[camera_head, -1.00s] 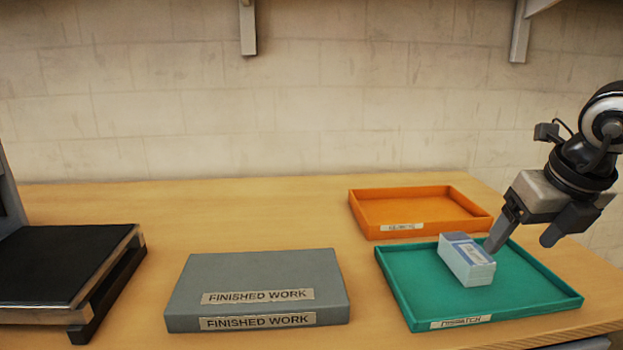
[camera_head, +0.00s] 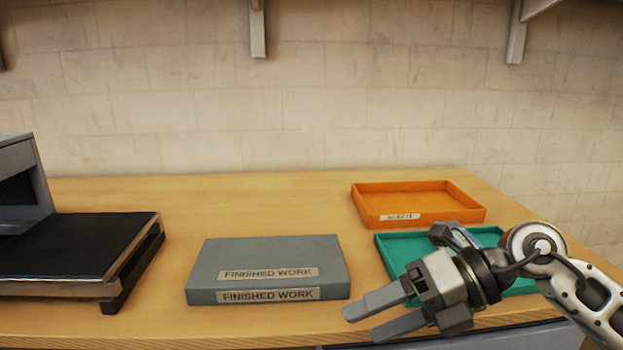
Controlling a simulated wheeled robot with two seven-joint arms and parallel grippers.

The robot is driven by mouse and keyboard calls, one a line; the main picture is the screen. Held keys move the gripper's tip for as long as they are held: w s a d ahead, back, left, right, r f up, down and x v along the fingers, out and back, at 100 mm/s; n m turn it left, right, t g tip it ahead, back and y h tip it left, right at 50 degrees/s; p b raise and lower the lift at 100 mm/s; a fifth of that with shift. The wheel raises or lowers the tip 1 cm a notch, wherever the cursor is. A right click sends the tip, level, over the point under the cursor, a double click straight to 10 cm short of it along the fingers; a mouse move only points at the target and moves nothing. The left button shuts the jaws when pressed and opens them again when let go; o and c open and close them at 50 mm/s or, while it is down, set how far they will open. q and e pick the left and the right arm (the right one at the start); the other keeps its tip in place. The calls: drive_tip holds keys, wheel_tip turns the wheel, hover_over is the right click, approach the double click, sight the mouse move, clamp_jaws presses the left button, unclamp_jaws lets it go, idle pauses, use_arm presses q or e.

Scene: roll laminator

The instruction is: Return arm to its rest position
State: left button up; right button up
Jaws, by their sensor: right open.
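My right gripper (camera_head: 360,318) is at the lower right, in front of the green tray (camera_head: 400,245). Its two fingers point left, apart and empty, near the table's front edge. My left gripper is not in view.
A grey "FINISHED WORK" block (camera_head: 268,258) lies at the middle front, left of my gripper. An orange tray (camera_head: 425,190) sits behind the green tray. The laminator (camera_head: 75,255) stands at the left. The back middle of the table (camera_head: 250,198) is clear.

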drive_tip(key=s+a+r+m+t+y, duration=0.1)
drive_tip(key=s+a+r+m+y, duration=0.3)
drive_tip(key=y, duration=0.3)
drive_tip(key=w+d+f+m+t+h, duration=0.1)
drive_tip(key=d+f+m+t+h, duration=0.35)
drive_tip(key=m, duration=0.55)
drive_tip(key=w+d+f+m+t+h+p, duration=0.1)
drive_tip(key=f+m+t+h, duration=0.3)
drive_tip(key=f+m+t, duration=0.45)
drive_tip(key=w+d+f+m+t+h, duration=0.1)
drive_tip(key=d+f+m+t+h, duration=0.3)
drive_tip(key=m, duration=0.7)
drive_tip(key=s+f+m+g+h, duration=0.3)
drive_tip(key=s+f+g, duration=0.4)
drive_tip(key=s+f, duration=0.3)
wheel_tip(320, 180, down, 3)
drive_tip(key=shift+r+m+p, duration=0.1)
drive_tip(key=shift+m+p, duration=0.2)
drive_tip(key=shift+m, duration=0.55)
drive_tip(key=shift+a, duration=0.1)
